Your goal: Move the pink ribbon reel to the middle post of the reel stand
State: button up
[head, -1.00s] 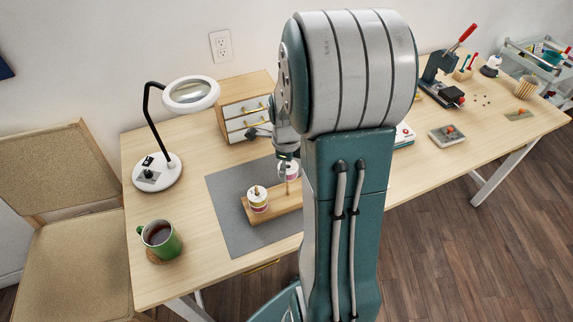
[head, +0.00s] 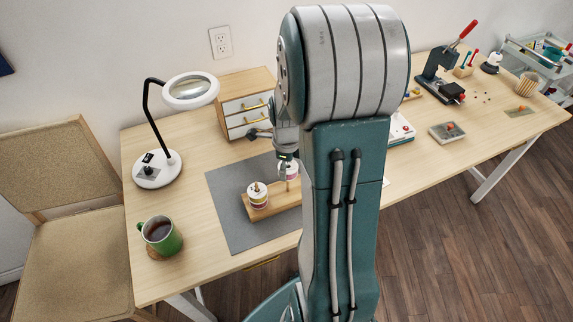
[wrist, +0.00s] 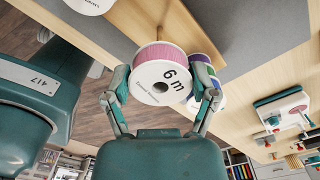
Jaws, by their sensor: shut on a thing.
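The pink ribbon reel (wrist: 163,70) has a white face marked "6 m" and sits between the two fingers of my gripper (wrist: 163,95), which is shut on it. In the head view my gripper (head: 286,158) holds the reel (head: 290,169) over the wooden reel stand (head: 282,199). Part of a post (head: 287,185) shows just below the reel; I cannot tell if they touch. The left end of the stand carries a white-topped reel (head: 257,195). My arm hides the stand's right end in the head view.
The stand rests on a grey mat (head: 232,222). A green mug (head: 162,239) and a magnifier lamp (head: 157,170) stand to the left. A small drawer cabinet (head: 246,105) is behind. Bare table lies around the mug.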

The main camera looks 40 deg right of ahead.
jog(key=shift+f, duration=0.8)
jog(key=o, duration=0.9)
jog(key=shift+c, duration=0.2)
notch_tip(320, 180, up, 12)
dwell(0.4)
